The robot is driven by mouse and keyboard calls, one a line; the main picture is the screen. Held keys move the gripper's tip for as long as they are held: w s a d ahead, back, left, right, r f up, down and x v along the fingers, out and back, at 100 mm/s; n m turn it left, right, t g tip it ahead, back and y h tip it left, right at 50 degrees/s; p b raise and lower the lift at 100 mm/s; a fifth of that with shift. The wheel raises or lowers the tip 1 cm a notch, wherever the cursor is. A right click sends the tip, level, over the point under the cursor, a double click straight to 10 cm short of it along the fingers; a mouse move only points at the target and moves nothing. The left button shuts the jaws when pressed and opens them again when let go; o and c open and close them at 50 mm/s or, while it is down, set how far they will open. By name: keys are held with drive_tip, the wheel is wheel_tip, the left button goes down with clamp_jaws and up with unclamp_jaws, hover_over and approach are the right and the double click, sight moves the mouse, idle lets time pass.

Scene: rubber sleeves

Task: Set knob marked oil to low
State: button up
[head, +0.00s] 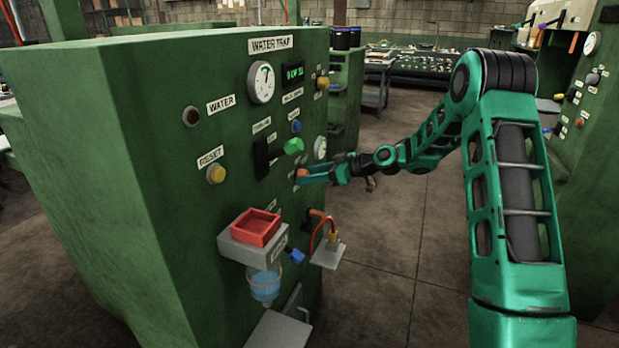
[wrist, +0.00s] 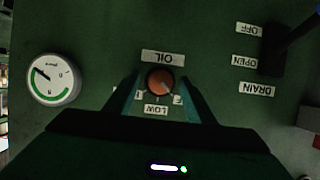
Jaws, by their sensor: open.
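The oil knob (wrist: 160,81) is a round orange knob on the green panel, seen close up in the wrist view. An OIL label (wrist: 162,58) is above it in that view and a LOW label (wrist: 156,110) below it. Smaller labels flank it, too small to read. I cannot tell clearly where its pointer is. My gripper (wrist: 162,98) is open, with one teal finger on each side of the knob; I cannot tell whether they touch it. In the head view, my gripper (head: 307,175) reaches the panel from the right, and the orange knob (head: 301,173) is partly hidden.
A round gauge (wrist: 54,80) is left of the knob in the wrist view. A dark lever (wrist: 285,40) with OFF, OPEN and DRAIN labels is on the right.

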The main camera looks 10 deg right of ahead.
drive_tip(key=c, duration=1)
drive_tip(key=shift+c, duration=0.2)
drive_tip(key=m, duration=0.1)
drive_tip(key=m+g+y, duration=0.1)
drive_tip(key=m, duration=0.1)
drive_tip(key=shift+w+d+y, duration=0.2)
drive_tip(key=shift+w+y, duration=0.05)
drive_tip(key=shift+y, duration=0.05)
drive_tip(key=m+g+y, duration=0.1)
drive_tip(key=m, duration=0.1)
drive_tip(key=m+g, duration=0.1)
drive_tip(key=shift+w+d+f+m+y, duration=0.1)
drive_tip(key=shift+f+m+y, duration=0.1)
drive_tip(key=shift+m+y, duration=0.2)
